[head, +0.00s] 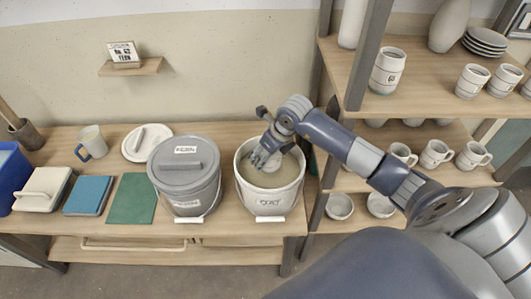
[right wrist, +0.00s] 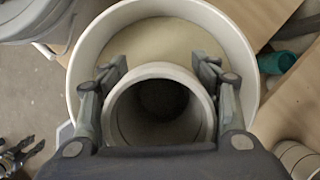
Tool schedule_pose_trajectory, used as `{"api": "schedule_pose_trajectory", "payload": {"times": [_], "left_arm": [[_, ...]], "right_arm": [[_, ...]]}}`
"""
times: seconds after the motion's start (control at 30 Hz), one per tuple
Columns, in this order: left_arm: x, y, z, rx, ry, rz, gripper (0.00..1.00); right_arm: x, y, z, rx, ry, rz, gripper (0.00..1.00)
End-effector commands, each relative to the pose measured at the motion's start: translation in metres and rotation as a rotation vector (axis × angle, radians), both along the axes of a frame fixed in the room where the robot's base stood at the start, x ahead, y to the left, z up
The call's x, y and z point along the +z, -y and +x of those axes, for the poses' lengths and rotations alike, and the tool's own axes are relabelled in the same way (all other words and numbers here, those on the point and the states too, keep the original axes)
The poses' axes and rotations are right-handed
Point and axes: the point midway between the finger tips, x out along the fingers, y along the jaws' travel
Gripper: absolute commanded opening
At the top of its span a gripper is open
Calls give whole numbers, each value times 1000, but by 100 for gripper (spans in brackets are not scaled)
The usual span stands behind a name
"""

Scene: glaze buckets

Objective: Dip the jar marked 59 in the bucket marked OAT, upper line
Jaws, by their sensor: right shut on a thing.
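The white bucket (head: 291,196) stands open near the table's right end, its front label reading like OAT, with beige glaze (head: 287,174) inside. My right gripper (head: 266,158) reaches down into its mouth. It is shut on a pale jar (right wrist: 208,117), one finger on each side of the rim. In the right wrist view the jar's mouth faces the camera, its inside is dark and empty-looking, and the glaze (right wrist: 150,42) shows behind it. The jar's number, its lines and how deep its lower part sits are hidden.
A grey lidded bucket (head: 183,176) stands close left of the white one. Further left are a round white lid (head: 133,150), a mug (head: 92,141), a green mat (head: 133,199) and a blue block (head: 88,195). Shelves with jars and mugs (head: 436,153) stand at right.

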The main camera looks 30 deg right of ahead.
Motion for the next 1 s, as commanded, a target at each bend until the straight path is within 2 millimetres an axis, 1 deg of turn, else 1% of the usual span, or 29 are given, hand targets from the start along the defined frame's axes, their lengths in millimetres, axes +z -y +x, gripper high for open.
{"api": "schedule_pose_trajectory", "payload": {"times": [0.03, 0.07, 0.37, 0.47, 1.0], "left_arm": [[-6, 0, 0, 0, 0, 0, 40], [-7, 0, 0, 0, 0, 0, 40], [-6, 0, 0, 1, 1, 0, 40], [-8, 0, 0, 1, 1, 0, 40], [-48, 0, 0, 2, 1, 1, 40]], "right_arm": [[-6, 0, 1, 0, 2, 0, 23], [-6, 0, 1, 0, 2, 0, 23], [-6, 0, 1, 0, 3, 1, 23], [-8, 0, 1, 0, 3, 1, 23], [-56, 1, 1, 0, 2, 0, 23]]}}
